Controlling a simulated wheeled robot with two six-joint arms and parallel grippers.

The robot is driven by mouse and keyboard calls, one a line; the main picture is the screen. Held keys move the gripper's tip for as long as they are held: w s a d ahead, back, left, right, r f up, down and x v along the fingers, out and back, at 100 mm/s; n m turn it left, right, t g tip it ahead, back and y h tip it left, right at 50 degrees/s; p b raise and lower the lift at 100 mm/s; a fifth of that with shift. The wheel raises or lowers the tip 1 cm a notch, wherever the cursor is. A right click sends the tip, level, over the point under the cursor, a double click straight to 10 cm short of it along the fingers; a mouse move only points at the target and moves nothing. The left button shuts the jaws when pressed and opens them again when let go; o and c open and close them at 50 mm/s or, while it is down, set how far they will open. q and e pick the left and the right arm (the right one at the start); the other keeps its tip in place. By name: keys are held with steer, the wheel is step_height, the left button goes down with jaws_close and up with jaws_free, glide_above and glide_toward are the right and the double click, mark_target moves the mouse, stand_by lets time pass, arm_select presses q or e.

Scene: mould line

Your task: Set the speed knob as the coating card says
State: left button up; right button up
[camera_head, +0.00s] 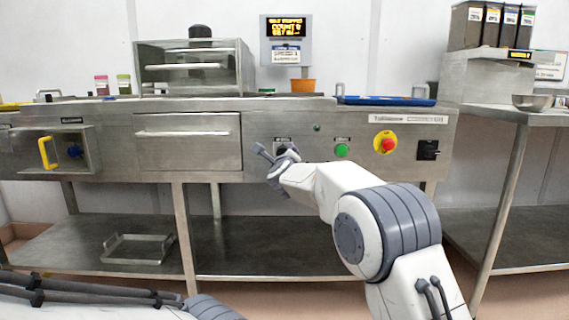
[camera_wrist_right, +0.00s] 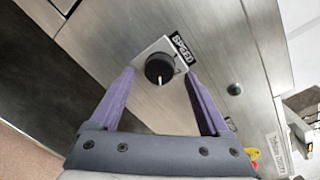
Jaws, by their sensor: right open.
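The speed knob (camera_wrist_right: 159,68) is a black round dial with a white pointer line, on a pale plate under a black "SPEED" label (camera_wrist_right: 182,48) in the right wrist view. My right gripper (camera_wrist_right: 157,82) is open, with its two purple fingers on either side of the knob and apart from it. In the head view my right gripper (camera_head: 277,158) is at the machine's front panel and covers most of the knob. A display (camera_head: 286,27) with yellow text hangs on the wall, with a small card (camera_head: 286,55) below it; I cannot read the card surely. My left gripper is not in view.
Right of the knob on the panel are a green button (camera_head: 342,151), a red emergency stop (camera_head: 387,145) on yellow and a black switch (camera_head: 428,150). An orange pot (camera_head: 303,86) and a blue tray (camera_head: 386,100) stand on top. A drawer (camera_head: 188,141) is to the left.

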steer(key=s, duration=0.9)
steer(key=shift+d+r, duration=0.15)
steer(key=shift+d, duration=0.05)
